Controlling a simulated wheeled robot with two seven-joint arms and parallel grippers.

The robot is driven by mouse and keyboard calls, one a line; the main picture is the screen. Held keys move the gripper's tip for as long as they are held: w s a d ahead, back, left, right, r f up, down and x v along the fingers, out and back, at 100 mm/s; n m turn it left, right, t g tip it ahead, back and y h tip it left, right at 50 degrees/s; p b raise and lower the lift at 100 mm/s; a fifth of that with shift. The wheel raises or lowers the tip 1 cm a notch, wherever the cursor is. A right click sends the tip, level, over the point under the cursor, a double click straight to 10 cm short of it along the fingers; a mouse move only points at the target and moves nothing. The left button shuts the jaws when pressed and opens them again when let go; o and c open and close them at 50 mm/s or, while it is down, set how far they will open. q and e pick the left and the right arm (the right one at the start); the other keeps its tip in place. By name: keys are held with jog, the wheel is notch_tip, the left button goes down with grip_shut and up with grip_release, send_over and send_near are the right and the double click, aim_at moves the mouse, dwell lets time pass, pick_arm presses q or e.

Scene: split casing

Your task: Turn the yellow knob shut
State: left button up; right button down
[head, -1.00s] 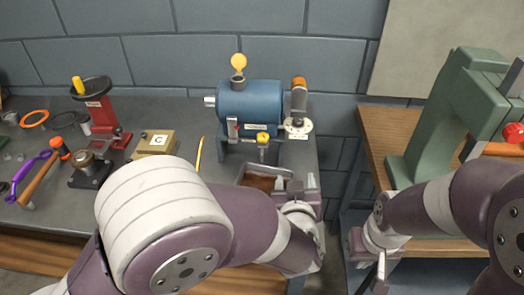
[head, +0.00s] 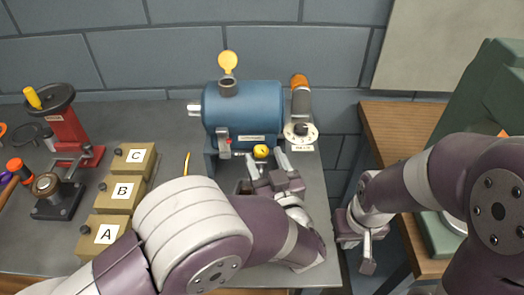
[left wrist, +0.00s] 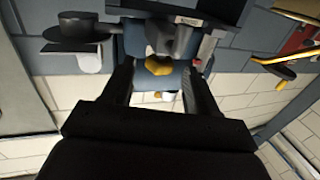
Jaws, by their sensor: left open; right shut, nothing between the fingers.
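The yellow knob (head: 261,152) sits on the front underside of the blue tank (head: 243,108). My left gripper (head: 267,164) is open just in front of the knob, with its fingers spread to either side of it. In the left wrist view the knob (left wrist: 158,65) shows in the gap between the two dark fingers (left wrist: 156,78); no contact is visible. My right gripper (head: 366,262) is shut and empty, low at the right, away from the tank.
Boxes A (head: 105,234), B (head: 121,190) and C (head: 134,156) line the bench at left. A red stand (head: 66,125) is further left. A green machine (head: 478,110) stands on the right table.

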aim_at(260, 151)
pick_arm(q)
jog(key=shift+x, duration=0.95)
jog(key=shift+w+a, duration=0.1)
jog(key=shift+w, duration=0.05)
jog(key=shift+c, duration=0.3)
jog(key=shift+r, duration=0.1)
jog(key=c, duration=1)
